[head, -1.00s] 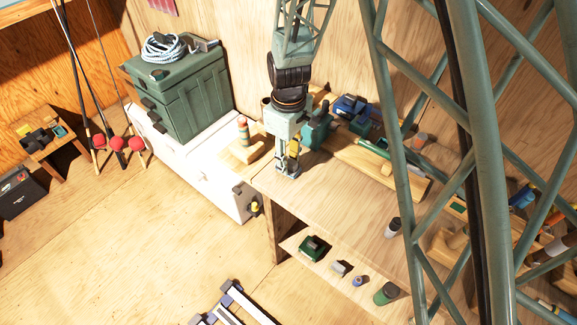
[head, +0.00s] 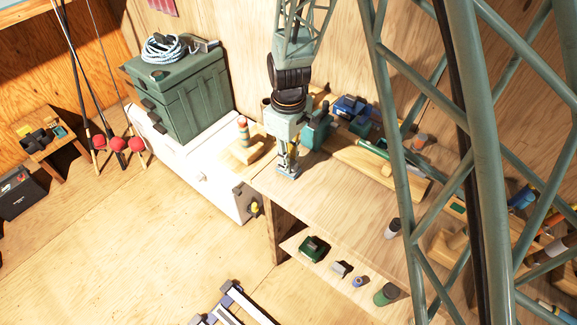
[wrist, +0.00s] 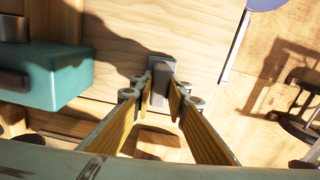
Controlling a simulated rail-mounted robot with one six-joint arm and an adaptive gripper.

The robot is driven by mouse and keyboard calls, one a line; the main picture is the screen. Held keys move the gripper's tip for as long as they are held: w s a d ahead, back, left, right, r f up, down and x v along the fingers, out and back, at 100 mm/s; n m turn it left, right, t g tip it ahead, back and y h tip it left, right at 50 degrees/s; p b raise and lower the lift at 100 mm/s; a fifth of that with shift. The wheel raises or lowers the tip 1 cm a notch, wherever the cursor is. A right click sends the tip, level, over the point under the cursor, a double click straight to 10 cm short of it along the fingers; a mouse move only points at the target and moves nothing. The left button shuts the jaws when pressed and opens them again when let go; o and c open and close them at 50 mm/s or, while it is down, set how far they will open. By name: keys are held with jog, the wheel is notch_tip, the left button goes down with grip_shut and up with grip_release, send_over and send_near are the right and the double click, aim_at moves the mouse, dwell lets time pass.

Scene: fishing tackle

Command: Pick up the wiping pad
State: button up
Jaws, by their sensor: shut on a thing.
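The wiping pad appears as a small grey block (wrist: 162,72) between my fingertips in the wrist view. In the head view its blue-grey edge (head: 288,174) shows low at my fingertips, at the left end of the wooden workbench (head: 345,195). My gripper (head: 289,166) points down there and is shut on the pad. In the wrist view the two yellow-sided fingers of my gripper (wrist: 163,88) converge on either side of it. I cannot tell whether the pad touches the bench top.
A teal block-shaped thing (wrist: 55,75) is close beside my gripper. A red-and-green topped float (head: 243,128) stands on a wooden block to the left. Wooden pieces and tools line the back of the bench.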

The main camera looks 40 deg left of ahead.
jog(key=shift+r, duration=0.2)
jog(key=shift+r, duration=1.55)
jog(key=shift+s+d, duration=0.15)
jog(key=shift+d, duration=0.05)
jog(key=s+d, duration=0.3)
jog(key=d, duration=0.1)
jog(key=s+d+r, duration=0.1)
jog(key=s+d, duration=0.6)
jog(key=shift+s+d+r, duration=0.1)
jog(key=shift+d+r, duration=0.2)
jog(key=shift+o, duration=0.9)
jog(key=shift+c, duration=0.5)
